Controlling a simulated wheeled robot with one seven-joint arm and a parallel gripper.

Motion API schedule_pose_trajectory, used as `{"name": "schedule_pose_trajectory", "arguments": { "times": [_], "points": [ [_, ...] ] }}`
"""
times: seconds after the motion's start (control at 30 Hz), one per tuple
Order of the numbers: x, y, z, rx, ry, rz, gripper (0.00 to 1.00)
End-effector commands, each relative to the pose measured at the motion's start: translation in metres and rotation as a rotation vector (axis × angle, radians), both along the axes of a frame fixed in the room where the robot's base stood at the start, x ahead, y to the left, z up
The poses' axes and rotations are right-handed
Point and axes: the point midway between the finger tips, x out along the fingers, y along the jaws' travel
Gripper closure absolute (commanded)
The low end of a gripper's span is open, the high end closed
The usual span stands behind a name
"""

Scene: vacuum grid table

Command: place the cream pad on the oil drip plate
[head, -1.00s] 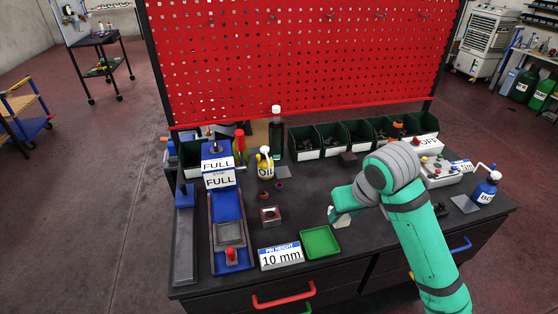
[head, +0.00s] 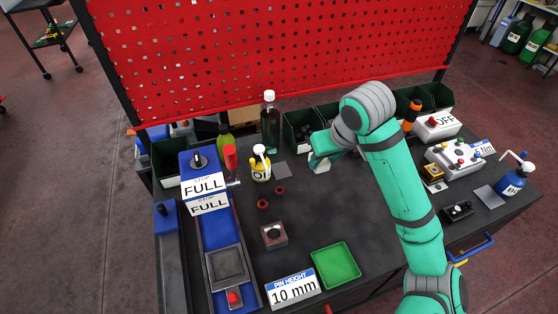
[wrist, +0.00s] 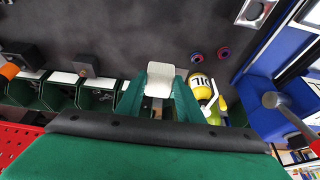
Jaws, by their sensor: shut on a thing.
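My gripper (head: 322,156) is shut on the cream pad (head: 322,167), held in front of the green bins. In the wrist view the cream pad (wrist: 160,75) sits between the fingers of my gripper (wrist: 158,98). A flat grey plate (head: 282,170), which appears to be the oil drip plate, lies right of the yellow OIL bottle (head: 261,168). The pad is right of this plate in the head view, apart from it.
A tall dark bottle (head: 270,122) stands behind the plate. Green bins (head: 300,131) line the back below the red pegboard (head: 270,60). Two dark red rings (head: 263,204) lie in front of the OIL bottle. A green tray (head: 336,265) is at the front; the table between is mostly clear.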

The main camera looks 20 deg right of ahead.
Motion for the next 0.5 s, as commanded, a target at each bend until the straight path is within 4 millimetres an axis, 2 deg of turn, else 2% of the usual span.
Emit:
{"name": "schedule_pose_trajectory", "arguments": {
  "times": [0.5],
  "points": [
    [0.079, 0.047, -0.041, 0.003, 0.002, 0.005, 0.91]
  ]
}}
